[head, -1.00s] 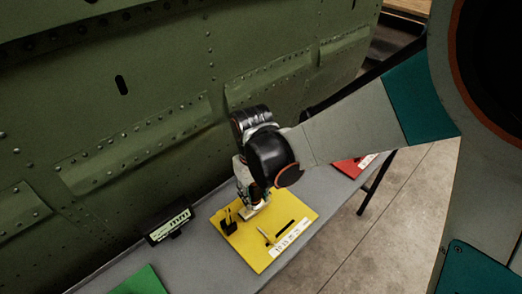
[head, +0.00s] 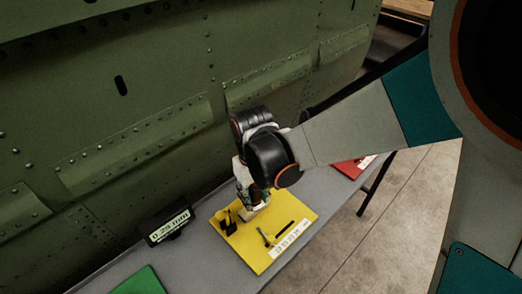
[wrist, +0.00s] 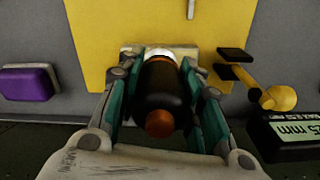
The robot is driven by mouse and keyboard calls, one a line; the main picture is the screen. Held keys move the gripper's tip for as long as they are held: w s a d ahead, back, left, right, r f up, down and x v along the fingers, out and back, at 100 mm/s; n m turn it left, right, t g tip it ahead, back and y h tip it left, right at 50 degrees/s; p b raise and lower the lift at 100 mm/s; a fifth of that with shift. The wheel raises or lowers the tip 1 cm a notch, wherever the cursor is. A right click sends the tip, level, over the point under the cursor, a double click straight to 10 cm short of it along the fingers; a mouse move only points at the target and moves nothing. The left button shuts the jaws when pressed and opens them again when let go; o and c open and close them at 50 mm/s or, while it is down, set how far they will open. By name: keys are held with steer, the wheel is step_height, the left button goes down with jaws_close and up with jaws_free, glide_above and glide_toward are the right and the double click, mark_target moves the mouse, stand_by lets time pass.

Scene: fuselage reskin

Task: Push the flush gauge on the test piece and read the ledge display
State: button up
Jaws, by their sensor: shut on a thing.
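My gripper (wrist: 160,78) is shut on the flush gauge (wrist: 160,95), a dark cylinder with an orange end and a pale collar. The gauge stands over the pale test piece (wrist: 191,54), a small plate on the yellow mat; its contact face is hidden. In the head view my gripper (head: 250,193) is low over the mat's back edge and mostly hides the gauge. The ledge display (head: 168,226) stands left of the mat and appears to read 0.25 mm.
The yellow mat (head: 262,252) also holds a yellow-and-black tool (head: 228,222), small slim items and a white label. A green mat (head: 140,282) lies left and a red one (head: 352,168) right. A purple block (wrist: 28,82) shows in the wrist view. The riveted green panel (head: 130,100) rises behind.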

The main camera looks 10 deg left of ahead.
steer(key=shift+r+p, duration=2.45)
steer(key=shift+r, duration=1.05)
